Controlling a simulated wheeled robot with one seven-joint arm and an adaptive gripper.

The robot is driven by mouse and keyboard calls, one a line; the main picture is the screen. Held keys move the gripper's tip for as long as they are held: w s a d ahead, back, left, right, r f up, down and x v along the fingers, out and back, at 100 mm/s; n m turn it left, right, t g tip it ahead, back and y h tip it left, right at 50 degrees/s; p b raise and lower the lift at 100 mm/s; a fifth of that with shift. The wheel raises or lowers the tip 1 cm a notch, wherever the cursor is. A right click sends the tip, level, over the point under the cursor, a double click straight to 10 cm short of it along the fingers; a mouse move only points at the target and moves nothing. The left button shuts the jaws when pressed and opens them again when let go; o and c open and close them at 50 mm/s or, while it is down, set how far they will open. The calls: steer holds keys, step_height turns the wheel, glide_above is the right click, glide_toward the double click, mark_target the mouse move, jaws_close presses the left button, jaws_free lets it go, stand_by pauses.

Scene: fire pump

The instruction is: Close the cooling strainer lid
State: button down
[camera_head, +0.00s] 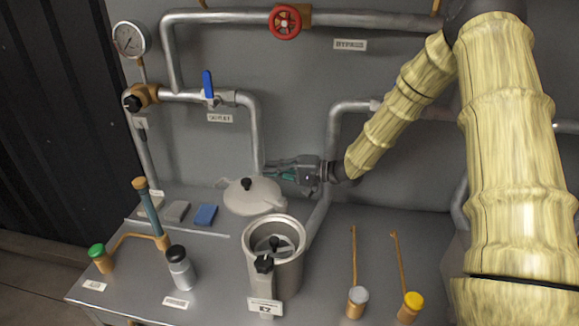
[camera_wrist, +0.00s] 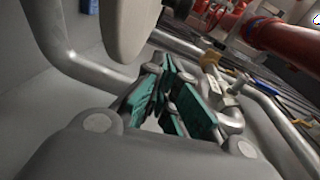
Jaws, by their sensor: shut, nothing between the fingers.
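The cooling strainer is a grey metal pot (camera_head: 290,270) on the bench, with its mouth open and a basket with a dark knob inside. Its round, pale lid (camera_head: 253,202) with a black knob stands open at the pot's back-left rim. My gripper (camera_head: 272,169) is shut and empty, just behind and right of the lid's upper edge. Contact with the lid cannot be told. In the wrist view the green finger pads (camera_wrist: 172,98) are close together, and a pale rounded shape, likely the lid (camera_wrist: 122,28), is at the top.
Vertical pipes (camera_head: 256,135) stand close behind my gripper. A blue-handled valve (camera_head: 208,86), a red handwheel (camera_head: 285,22) and a gauge (camera_head: 129,39) are on the wall piping.

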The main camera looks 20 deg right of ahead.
mark_target(262, 185)
steer(key=s+a, duration=0.1)
steer(key=s+a+r+p, duration=0.1)
steer(key=a, duration=0.1)
steer(key=shift+s+a, duration=0.1)
steer(key=shift+s, duration=0.2)
steer(key=shift+w+a+f, duration=0.2)
steer(key=shift+w+f, duration=0.4)
steer(key=shift+w, duration=0.1)
steer(key=shift+s+r, duration=0.35)
steer(key=shift+s, duration=0.05)
steer(key=shift+w+a+f, duration=0.2)
steer(key=shift+w+a, duration=0.05)
steer(key=shift+s+r+n+g, duration=0.1)
steer(key=shift+n+g, duration=0.2)
steer(key=shift+s+y, duration=0.1)
steer(key=shift+y, duration=0.2)
